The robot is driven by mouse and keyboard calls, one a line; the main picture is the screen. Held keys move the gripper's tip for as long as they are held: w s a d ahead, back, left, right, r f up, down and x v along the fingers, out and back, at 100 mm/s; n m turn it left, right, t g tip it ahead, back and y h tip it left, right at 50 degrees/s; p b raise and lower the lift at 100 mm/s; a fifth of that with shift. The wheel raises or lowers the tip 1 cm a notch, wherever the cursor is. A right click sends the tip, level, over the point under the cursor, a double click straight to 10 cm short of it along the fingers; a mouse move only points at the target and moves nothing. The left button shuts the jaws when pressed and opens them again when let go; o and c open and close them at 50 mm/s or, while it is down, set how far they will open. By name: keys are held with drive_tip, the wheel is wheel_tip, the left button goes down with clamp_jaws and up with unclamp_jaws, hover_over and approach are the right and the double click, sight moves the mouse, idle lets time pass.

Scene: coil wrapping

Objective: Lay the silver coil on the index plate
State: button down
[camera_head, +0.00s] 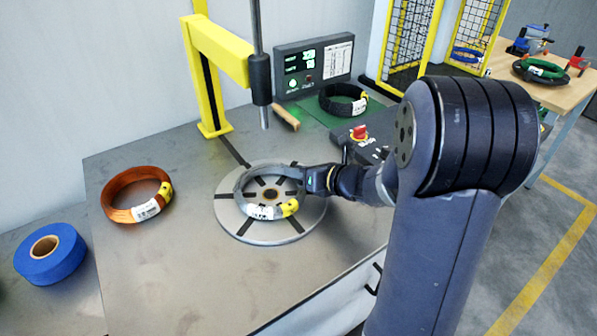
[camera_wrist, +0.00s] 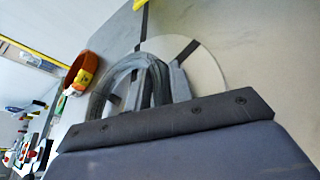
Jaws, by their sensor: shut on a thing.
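The silver coil (camera_head: 242,197) is a grey ring with a white label and a yellow tag at its front. It is over the round index plate (camera_head: 247,230), a pale disc with dark radial slots. My gripper (camera_head: 304,181) comes from the right and is shut on the coil's right side. In the wrist view the coil (camera_wrist: 122,72) runs between the fingers (camera_wrist: 160,85), with the index plate (camera_wrist: 207,72) behind it. I cannot tell whether the coil touches the plate or is slightly above it.
A copper coil (camera_head: 120,196) lies left of the plate, and a blue roll (camera_head: 62,262) lies farther left. A yellow post (camera_head: 205,85) with a hanging dark rod (camera_head: 260,75) stands behind the plate. A black coil (camera_head: 333,108) lies on a green mat at the back, near a red button (camera_head: 359,131).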

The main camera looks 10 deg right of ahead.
drive_tip(key=c, duration=1.2)
unclamp_jaws()
drive_tip(key=shift+f, duration=0.1)
drive_tip(key=shift+c, duration=0.2)
drive_tip(key=shift+r, duration=0.25)
drive_tip(key=p+v, duration=0.1)
drive_tip(key=v, duration=1.1)
